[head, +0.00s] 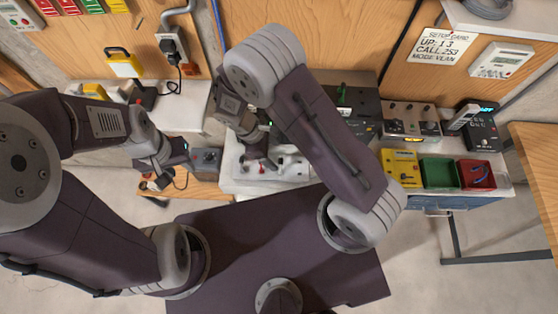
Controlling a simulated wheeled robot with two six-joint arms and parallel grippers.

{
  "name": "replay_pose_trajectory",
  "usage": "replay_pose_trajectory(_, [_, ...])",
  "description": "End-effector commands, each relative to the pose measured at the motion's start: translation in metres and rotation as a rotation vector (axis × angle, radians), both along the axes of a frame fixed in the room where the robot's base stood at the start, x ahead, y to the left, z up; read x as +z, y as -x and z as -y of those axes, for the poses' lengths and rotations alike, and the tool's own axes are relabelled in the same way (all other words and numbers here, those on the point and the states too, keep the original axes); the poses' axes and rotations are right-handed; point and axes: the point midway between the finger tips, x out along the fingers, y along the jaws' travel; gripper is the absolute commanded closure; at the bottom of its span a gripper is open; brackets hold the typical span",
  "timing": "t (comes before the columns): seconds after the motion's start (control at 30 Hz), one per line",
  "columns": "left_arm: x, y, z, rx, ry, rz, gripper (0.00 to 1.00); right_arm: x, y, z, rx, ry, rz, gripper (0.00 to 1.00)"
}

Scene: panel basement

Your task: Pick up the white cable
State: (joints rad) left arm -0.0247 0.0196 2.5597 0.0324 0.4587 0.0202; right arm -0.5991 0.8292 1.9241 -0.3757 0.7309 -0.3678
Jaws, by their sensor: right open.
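I cannot clearly make out a white cable. A small white shape (292,166) lies on the white panel (238,184) on the bench, just right of my right gripper; I cannot tell if it is the cable. My right gripper (262,166) is open and hangs over this panel, its tips partly hidden by its own wrist.
A yellow box (402,166), a green bin (440,173) and a red bin (476,173) stand on the right of the bench. A dark device (358,102) with a green knob and a grey switch box (410,118) stand behind. A wooden table edge (540,165) is at far right.

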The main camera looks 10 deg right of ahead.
Motion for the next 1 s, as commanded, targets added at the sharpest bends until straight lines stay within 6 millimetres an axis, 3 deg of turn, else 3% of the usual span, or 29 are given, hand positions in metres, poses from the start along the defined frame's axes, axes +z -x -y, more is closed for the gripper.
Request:
replay_pose_trajectory(0.13, [0.021, 0.0, 0.0, 0.0, 0.0, 0.0, 0.63, -0.017, 0.009, 0.013, -0.001, 0.005, -0.01, 0.3])
replay_pose_trajectory(0.3, [0.023, 0.0, 0.0, 0.0, 0.0, 0.0, 0.63, -0.041, 0.01, 0.02, -0.002, 0.002, -0.004, 0.3])
replay_pose_trajectory(0.5, [0.022, 0.0, 0.0, 0.0, 0.0, 0.0, 0.63, -0.043, 0.009, 0.02, -0.002, 0.001, -0.002, 0.3])
replay_pose_trajectory(0.53, [0.022, 0.0, 0.0, 0.0, 0.0, 0.0, 0.63, -0.043, 0.009, 0.02, -0.002, 0.001, -0.002, 0.32])
replay_pose_trajectory(0.73, [0.022, 0.0, 0.0, 0.0, 0.0, 0.0, 0.63, -0.043, 0.009, 0.02, -0.001, -0.001, -0.002, 0.87])
replay_pose_trajectory(1.0, [0.021, 0.0, 0.0, 0.0, 0.0, 0.0, 0.63, -0.042, 0.009, 0.02, -0.001, 0.0, -0.002, 0.88])
